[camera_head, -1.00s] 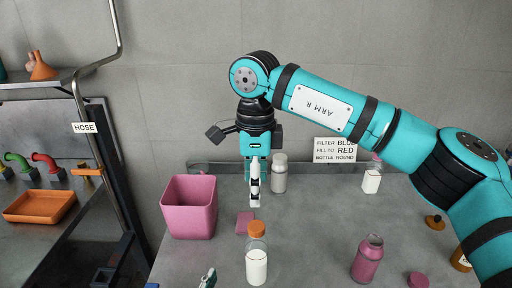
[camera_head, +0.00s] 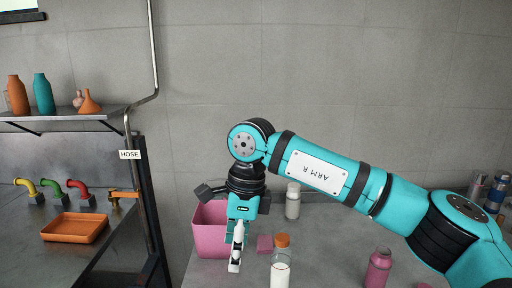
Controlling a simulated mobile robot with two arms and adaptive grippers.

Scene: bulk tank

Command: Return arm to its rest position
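My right arm, labelled ARM R, reaches in from the right and bends down at its wrist. My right gripper (camera_head: 235,264) points down in front of the right part of the pink bin (camera_head: 208,240), partly covering it. Its fingers are seen edge-on and look empty, but their opening cannot be judged. My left gripper is not in view.
A clear bottle (camera_head: 292,203) stands behind the wrist. A pink bottle (camera_head: 378,268) stands at right, with a small pink block (camera_head: 265,243) near the bin. At left are an orange tray (camera_head: 75,228), coloured taps (camera_head: 52,189), a HOSE sign (camera_head: 130,154) and a shelf (camera_head: 70,116).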

